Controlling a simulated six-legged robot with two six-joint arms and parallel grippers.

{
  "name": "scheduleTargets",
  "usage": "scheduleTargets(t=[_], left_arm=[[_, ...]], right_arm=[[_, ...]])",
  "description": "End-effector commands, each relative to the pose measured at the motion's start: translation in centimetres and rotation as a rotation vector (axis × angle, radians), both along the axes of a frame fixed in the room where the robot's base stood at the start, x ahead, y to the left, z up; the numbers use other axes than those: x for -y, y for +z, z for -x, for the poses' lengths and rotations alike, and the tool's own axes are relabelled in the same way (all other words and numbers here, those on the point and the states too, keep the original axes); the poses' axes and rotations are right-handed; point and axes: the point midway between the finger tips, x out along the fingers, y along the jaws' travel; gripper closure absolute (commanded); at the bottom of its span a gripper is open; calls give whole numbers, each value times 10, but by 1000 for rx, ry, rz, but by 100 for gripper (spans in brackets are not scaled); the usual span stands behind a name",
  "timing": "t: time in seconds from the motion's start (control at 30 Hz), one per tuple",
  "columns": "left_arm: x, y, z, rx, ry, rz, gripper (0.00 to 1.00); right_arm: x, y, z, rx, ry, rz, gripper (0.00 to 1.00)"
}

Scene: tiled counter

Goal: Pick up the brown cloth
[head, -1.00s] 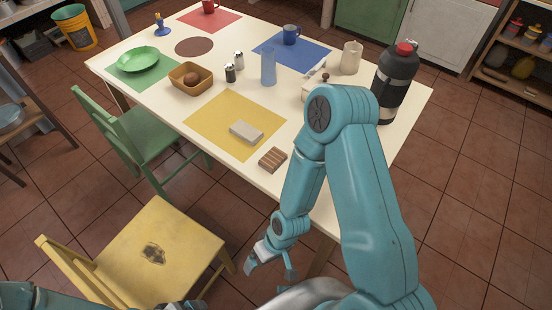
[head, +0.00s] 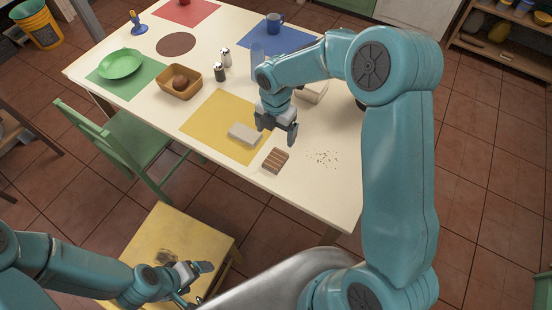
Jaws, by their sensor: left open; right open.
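The brown cloth (head: 275,160), folded small with lighter stripes, lies on the cream table (head: 215,105) near its front edge, just right of the yellow mat (head: 205,124). My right gripper (head: 278,136) is open and points down above the table, just behind the cloth in the picture; nothing is between its fingers. I cannot tell its exact height. My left gripper (head: 199,284) is open and empty, low in front of the table over the yellow chair.
A pale block (head: 244,134) lies on the yellow mat, left of the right gripper. Dark crumbs (head: 322,158) lie right of the cloth. Shakers (head: 220,71), a wooden bowl (head: 180,82) and a blue glass (head: 257,55) stand farther back.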

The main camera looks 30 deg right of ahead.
Motion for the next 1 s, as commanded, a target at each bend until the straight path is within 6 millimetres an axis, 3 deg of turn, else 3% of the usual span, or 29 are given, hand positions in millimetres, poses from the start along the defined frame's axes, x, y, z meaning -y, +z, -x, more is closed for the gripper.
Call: scheduleTargets(t=[0.1, 0.3, 0.57, 0.8, 1.0], left_arm=[[0, 5, 0, 0, 0, 0, 14], [0, 9, 0, 0, 0, 0, 14], [0, 14, 0, 0, 0, 0, 14], [0, 25, 0, 0, 0, 0, 14], [0, 25, 0, 0, 0, 0, 14]], right_arm=[[0, -30, 3, -7, 0, -2, 8], [0, -72, 2, -5, -2, -2, 8], [0, -95, 1, -4, -5, -2, 8], [1, -132, -2, -4, -8, -2, 8], [1, -141, -3, -1, -7, -3, 8]])
